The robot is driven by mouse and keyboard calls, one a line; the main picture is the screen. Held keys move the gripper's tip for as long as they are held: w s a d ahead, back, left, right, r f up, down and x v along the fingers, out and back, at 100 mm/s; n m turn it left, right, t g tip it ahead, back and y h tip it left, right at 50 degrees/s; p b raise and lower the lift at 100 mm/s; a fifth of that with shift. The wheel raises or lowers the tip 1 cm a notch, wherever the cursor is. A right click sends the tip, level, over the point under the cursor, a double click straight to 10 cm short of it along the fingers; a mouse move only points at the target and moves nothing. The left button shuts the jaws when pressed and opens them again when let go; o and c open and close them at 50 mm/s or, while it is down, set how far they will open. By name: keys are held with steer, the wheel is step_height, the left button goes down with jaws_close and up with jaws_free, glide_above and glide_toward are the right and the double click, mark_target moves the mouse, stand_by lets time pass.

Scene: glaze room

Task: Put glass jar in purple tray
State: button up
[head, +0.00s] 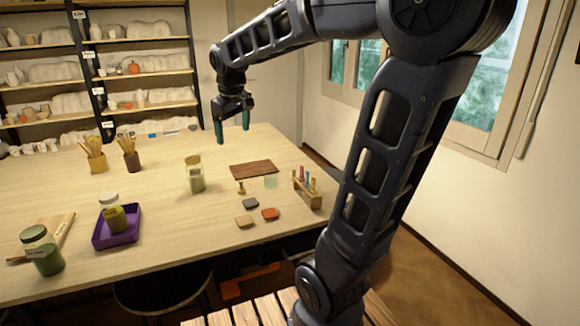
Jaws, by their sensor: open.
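The purple tray (130,235) is on the left part of the table and holds a small olive-brown container (116,219). A light-lidded glass jar (107,201) stands at the tray's back edge; I cannot tell whether it is inside or behind it. Another glass jar (195,181) with green contents stands upright near the table's middle. A third glass jar (43,252), with dark green contents and a label, stands at the front left. My gripper (233,131) is open and empty, with green fingers pointing down above the table's far part, apart from all jars.
Two tool holders (96,160) (131,160) stand at the back left. A brown board (254,170), small tiles (270,214) and a rack of vials (307,190) are on the right. A wooden board (58,232) lies far left. Shelves and windows line the walls.

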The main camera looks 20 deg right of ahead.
steer(key=s+d+f+m+t, duration=0.1)
steer(key=s+d+f+m, duration=0.2)
steer(key=s+d, duration=0.2)
steer(key=s+d+f+m, duration=0.3)
steer(key=s+d, duration=0.3)
steer(key=s, duration=0.5)
steer(key=shift+f+t, duration=0.4)
steer(key=shift+f, duration=0.05)
